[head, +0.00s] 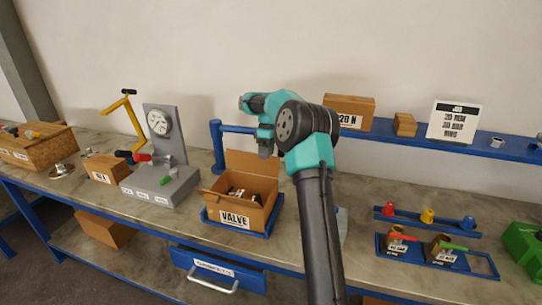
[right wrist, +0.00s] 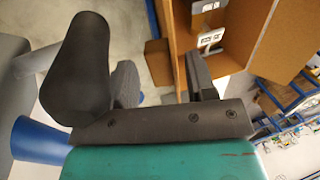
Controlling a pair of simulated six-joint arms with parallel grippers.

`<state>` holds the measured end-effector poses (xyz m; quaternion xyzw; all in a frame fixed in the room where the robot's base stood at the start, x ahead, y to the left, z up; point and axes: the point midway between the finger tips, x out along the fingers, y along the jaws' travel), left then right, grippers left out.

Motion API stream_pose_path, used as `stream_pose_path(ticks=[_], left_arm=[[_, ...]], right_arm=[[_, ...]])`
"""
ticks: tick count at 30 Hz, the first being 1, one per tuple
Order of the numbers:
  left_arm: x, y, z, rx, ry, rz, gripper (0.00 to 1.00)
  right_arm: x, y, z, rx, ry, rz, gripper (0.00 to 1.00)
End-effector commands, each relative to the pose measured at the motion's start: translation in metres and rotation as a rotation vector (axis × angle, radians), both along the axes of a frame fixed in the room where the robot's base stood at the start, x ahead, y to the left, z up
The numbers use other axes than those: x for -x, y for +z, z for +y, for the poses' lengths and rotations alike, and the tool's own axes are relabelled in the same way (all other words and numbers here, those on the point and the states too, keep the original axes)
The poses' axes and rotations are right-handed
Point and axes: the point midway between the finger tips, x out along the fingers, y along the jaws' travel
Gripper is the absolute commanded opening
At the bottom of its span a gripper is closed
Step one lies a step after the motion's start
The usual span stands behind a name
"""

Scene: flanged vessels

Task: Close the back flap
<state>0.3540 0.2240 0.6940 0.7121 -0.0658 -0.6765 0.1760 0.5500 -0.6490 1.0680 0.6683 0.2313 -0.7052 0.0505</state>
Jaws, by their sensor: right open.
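An open cardboard box (head: 236,210) labelled VALVE sits in a blue tray (head: 214,223) on the bench, with metal parts inside. Its back flap (head: 253,163) stands up at the rear edge. A side flap (head: 211,194) sticks outward at the left. My right gripper (head: 265,150) is above the rear of the box, close to the back flap; I cannot tell whether they touch. In the right wrist view its jaws (right wrist: 160,78) are apart with nothing between them, and brown cardboard panels (right wrist: 285,45) show beyond. My left gripper is not in view.
Left of the box stands a grey gauge stand (head: 160,180) with a red-handled lever. A blue post and rail (head: 217,148) is behind the box. To the right are a blue holder with valves (head: 437,250) and a raised blue shelf (head: 390,131) with boxes.

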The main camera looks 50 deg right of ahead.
Motion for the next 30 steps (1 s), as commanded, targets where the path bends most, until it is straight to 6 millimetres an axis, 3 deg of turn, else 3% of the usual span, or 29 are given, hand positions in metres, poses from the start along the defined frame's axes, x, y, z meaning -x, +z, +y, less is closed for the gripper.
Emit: stream_pose_path(ticks=[4,13,30], left_arm=[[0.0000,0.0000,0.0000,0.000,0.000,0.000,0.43],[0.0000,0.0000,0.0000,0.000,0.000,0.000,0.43],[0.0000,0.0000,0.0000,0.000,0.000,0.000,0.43]], right_arm=[[-0.0014,-0.0095,0.0048,0.000,0.004,0.000,0.51],[-0.0015,-0.0110,0.0053,0.000,0.004,0.000,0.51],[-0.0015,-0.0108,0.0051,0.000,0.004,0.000,0.00]])
